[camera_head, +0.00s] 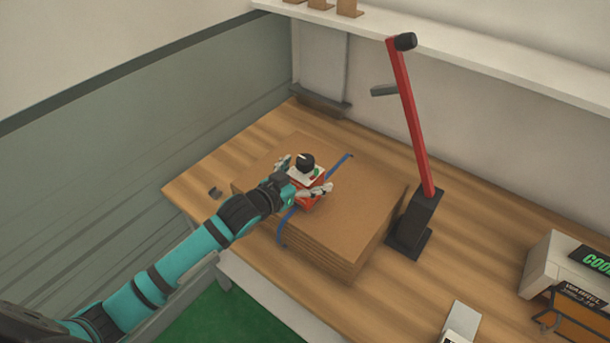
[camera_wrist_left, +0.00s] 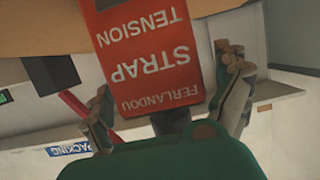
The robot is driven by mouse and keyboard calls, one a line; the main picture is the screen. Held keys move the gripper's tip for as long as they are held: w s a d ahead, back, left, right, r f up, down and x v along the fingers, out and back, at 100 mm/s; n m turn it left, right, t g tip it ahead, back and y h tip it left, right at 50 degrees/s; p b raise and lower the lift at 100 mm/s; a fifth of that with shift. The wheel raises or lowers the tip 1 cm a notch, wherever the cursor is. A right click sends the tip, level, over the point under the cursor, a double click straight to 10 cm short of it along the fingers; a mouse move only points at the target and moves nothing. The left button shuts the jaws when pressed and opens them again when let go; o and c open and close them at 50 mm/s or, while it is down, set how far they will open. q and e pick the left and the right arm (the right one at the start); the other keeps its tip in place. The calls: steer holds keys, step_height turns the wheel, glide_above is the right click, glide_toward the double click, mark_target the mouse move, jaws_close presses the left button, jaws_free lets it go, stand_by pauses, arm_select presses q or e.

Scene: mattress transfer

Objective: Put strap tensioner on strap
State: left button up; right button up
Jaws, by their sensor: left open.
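The strap tensioner (camera_head: 311,183) is a red box with a pale top and a black knob, on top of a stack of flat cardboard (camera_head: 355,215). A blue strap (camera_head: 338,166) runs across the stack and down its front side; the tensioner sits in line with it. Their contact is hidden. My left gripper (camera_head: 306,178) is open, with its fingers at either side of the tensioner. In the left wrist view the tensioner's red face (camera_wrist_left: 155,65) shows upside-down lettering between the spread fingers (camera_wrist_left: 168,85). My right gripper is not in view.
The stack lies on a wooden table (camera_head: 460,265). A red lever on a black base (camera_head: 413,222) stands right of it. A white machine (camera_head: 550,270) is at the far right. A white shelf (camera_head: 450,50) runs along the wall.

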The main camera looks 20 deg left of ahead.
arm_select(q)
steer(key=shift+r, duration=0.2)
steer(key=b+v, duration=0.2)
steer(key=v, duration=1)
